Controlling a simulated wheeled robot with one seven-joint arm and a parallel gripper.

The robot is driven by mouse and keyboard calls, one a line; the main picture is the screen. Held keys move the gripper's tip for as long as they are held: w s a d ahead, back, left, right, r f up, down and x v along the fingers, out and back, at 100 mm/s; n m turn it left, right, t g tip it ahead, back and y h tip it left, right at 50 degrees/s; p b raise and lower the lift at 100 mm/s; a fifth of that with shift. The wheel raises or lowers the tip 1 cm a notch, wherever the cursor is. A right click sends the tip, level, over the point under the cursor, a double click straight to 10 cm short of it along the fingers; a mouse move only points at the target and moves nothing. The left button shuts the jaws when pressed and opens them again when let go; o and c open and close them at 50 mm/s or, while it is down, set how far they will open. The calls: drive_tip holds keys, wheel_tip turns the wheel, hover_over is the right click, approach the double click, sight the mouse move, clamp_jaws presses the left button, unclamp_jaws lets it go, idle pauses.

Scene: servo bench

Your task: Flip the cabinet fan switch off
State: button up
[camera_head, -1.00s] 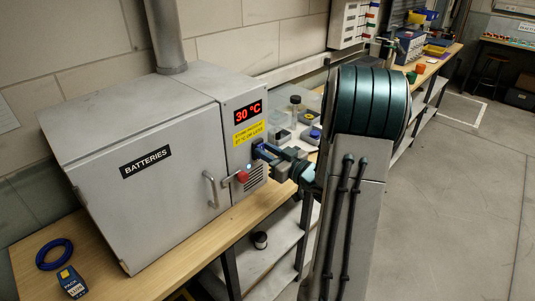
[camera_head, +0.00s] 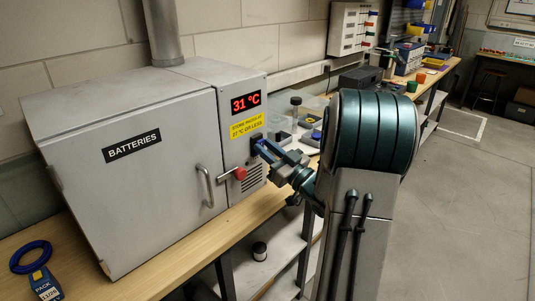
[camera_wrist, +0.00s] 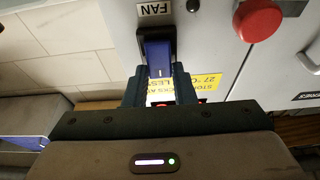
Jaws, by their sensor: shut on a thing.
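The grey cabinet (camera_head: 140,185) marked BATTERIES stands on the bench, with a narrow control panel at its right side. In the wrist view, the fan switch (camera_wrist: 161,60) is a blue rocker in a black housing beside an upside-down FAN label (camera_wrist: 155,9). My gripper (camera_wrist: 160,88) has one finger on each side of the blue rocker and is shut on it. In the head view, my gripper (camera_head: 262,147) reaches the panel from the right, and its fingers hide most of the switch. A small lamp (camera_wrist: 193,5) near the label looks dark.
The red display (camera_head: 246,103) reads 31 °C above a yellow notice (camera_head: 246,126). A red knob (camera_head: 240,174) and the door handle (camera_head: 206,186) stick out near my gripper. Clear bins (camera_head: 310,109) stand behind it. A blue ring (camera_head: 30,257) lies at front left.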

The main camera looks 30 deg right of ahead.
drive_tip(key=o, duration=1)
drive_tip(key=shift+s, duration=0.1)
drive_tip(key=b+v, duration=0.2)
drive_tip(key=v, duration=1.1)
drive_tip(key=shift+s+d+b, duration=0.1)
drive_tip(key=shift+s+b, duration=0.3)
